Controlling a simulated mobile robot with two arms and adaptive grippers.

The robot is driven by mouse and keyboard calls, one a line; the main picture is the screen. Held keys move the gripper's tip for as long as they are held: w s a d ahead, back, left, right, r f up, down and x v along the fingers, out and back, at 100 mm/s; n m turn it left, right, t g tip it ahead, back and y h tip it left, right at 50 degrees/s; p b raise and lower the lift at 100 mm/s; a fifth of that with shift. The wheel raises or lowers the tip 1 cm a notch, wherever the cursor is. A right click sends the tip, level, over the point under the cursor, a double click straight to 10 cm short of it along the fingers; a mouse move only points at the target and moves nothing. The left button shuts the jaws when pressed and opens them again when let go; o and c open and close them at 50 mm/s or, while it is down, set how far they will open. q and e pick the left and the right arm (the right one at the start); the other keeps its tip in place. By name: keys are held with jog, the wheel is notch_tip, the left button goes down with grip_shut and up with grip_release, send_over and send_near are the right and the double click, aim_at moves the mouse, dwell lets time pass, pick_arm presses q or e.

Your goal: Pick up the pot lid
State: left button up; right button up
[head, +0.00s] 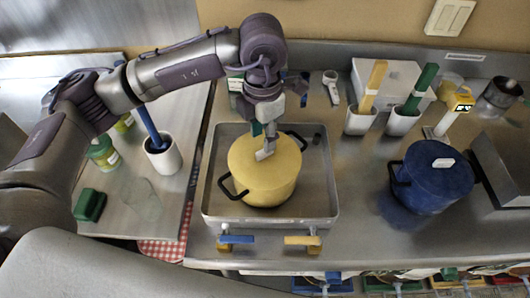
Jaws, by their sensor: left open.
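A yellow pot (265,190) with black side handles stands in a shallow metal tray. Its yellow lid (245,152) is on top, with a pale handle (264,154) near the middle. My left gripper (266,138) points down right above that handle and is open. It partly hides the lid's far side, and I cannot tell whether the fingers touch the handle. A second pot, blue (430,190), stands at the right with a blue lid (438,165) on it, which has a white handle (443,162). My right gripper is not in view.
The metal tray (212,185) surrounds the yellow pot. White holders with a blue (163,155), a yellow (360,121) and a green utensil (402,122) stand nearby. A green sponge (89,205) lies at the left. The counter between the tray and blue pot is clear.

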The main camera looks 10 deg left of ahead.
aim_at(265, 155)
pick_arm(q)
jog(key=shift+f, duration=0.2)
jog(key=f+p, duration=0.2)
jog(key=f, duration=0.1)
jog(key=f+p, duration=0.1)
jog(key=shift+w+f, duration=0.15)
jog(key=shift+w, duration=0.2)
jog(key=shift+f, duration=0.3)
jog(key=shift+d+f, duration=0.1)
jog(key=shift+c, duration=0.4)
grip_shut()
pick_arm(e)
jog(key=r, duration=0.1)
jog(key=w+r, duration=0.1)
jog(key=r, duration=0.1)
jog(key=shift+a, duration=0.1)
